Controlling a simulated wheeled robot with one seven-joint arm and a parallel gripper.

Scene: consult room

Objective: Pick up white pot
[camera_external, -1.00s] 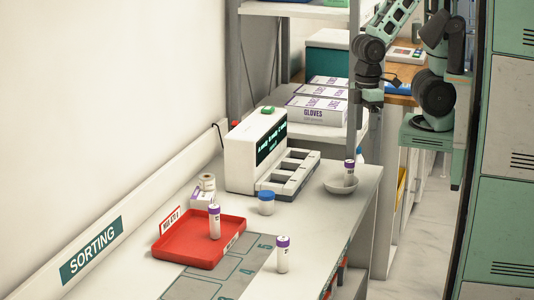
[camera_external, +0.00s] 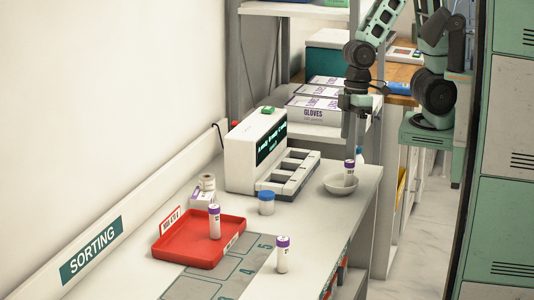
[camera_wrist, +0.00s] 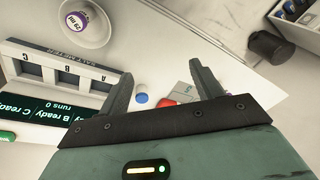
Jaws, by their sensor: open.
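A small white pot with a blue lid (camera_external: 266,202) stands upright on the white bench, in front of the white machine. In the wrist view its blue top (camera_wrist: 141,98) shows small and further off, between my fingers. My gripper (camera_external: 353,130) is raised above the bench's right end, over a shallow white bowl (camera_external: 333,186) that holds a purple-capped vial (camera_external: 349,173). In the wrist view the fingers (camera_wrist: 160,72) are apart with nothing between them. The pot is well to the left of and below my gripper in the external view.
The white machine (camera_external: 245,150) with a row of slots stands between the bowl and the wall. A red tray (camera_external: 180,243) holds an upright vial (camera_external: 214,222). Another vial (camera_external: 282,254) stands on the bench near the marked mat (camera_external: 205,285). Glove boxes (camera_external: 318,112) sit behind.

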